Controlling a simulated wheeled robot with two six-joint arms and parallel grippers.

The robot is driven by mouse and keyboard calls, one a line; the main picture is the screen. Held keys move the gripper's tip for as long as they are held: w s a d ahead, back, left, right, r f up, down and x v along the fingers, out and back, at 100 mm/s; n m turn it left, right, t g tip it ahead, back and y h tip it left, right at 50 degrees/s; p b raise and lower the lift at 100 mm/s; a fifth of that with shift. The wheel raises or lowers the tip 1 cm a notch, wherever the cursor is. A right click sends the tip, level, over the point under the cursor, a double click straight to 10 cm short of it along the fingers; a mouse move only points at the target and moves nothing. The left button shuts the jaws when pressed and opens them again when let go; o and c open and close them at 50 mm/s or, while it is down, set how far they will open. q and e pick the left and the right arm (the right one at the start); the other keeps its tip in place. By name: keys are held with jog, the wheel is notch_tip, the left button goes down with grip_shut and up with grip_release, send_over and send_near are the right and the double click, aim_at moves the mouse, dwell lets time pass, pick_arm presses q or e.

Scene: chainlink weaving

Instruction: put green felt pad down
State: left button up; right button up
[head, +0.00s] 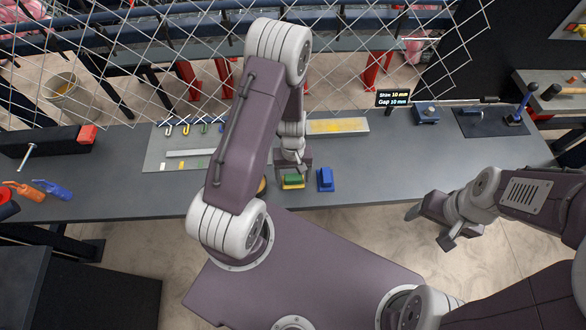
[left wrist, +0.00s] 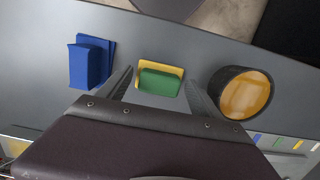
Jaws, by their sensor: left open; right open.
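The green felt pad (head: 292,179) sits on a yellow tray (head: 290,186) near the front edge of the grey bench. In the left wrist view the green pad (left wrist: 159,83) lies against the yellow tray (left wrist: 163,66), between the two fingers. My left gripper (left wrist: 160,84) is open, with one finger on each side of the pad and visible space beside it. In the head view my left gripper (head: 292,168) is just above the pad. My right gripper (head: 430,226) is open and empty, in front of the bench over the floor.
A blue block (head: 325,179) stands right of the pad; it also shows in the left wrist view (left wrist: 90,62). A round dark container with amber contents (left wrist: 240,95) stands on the other side. Chainlink mesh (head: 150,60) hangs behind the bench (head: 420,160), whose right part has free room.

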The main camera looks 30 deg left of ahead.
pick_arm(q)
notch_tip(320, 180, up, 12)
jog(key=w, duration=0.1)
jog(key=s+d+r+m+t, duration=0.2)
jog(key=s+r+m, duration=0.3)
jog(key=s+m, duration=0.1)
notch_tip(320, 180, down, 9)
jog(key=w+b, duration=0.1)
jog(key=b, duration=0.9)
jog(key=shift+y, duration=0.3)
jog(key=shift+d, duration=0.1)
